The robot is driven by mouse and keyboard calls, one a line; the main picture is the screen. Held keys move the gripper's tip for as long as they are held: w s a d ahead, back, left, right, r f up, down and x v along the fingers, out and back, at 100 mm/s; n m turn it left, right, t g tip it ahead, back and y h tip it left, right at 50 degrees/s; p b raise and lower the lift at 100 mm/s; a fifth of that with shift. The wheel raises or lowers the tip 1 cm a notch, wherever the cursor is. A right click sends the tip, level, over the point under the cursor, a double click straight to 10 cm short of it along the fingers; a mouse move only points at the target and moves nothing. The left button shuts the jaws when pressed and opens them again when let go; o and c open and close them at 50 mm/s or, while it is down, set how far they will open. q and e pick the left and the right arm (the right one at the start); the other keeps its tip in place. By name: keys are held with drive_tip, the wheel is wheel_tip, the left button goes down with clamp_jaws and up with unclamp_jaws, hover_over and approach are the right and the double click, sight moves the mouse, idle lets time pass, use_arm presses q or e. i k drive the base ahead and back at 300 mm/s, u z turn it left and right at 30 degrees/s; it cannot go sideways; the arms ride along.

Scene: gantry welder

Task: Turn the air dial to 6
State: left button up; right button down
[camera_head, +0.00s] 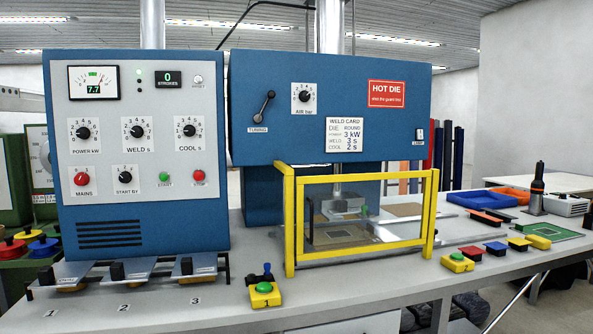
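The air dial (304,97) is a black knob on a small white scale plate labelled "AIR bar". It sits on the upper front of the blue press head (260,145), right of the tuning lever (262,108). The knob's pointer and the small scale numbers are too small to read surely. Neither of my grippers shows in the head view, and nothing touches the dial.
A blue control cabinet (140,225) with several knobs stands at the left. A yellow guard frame (289,225) stands below the press head. A yellow box with a green button (265,294) is at the table's front. The space before the dial is clear.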

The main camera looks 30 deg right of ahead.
sight(304, 95)
drive_tip(key=z, duration=0.85)
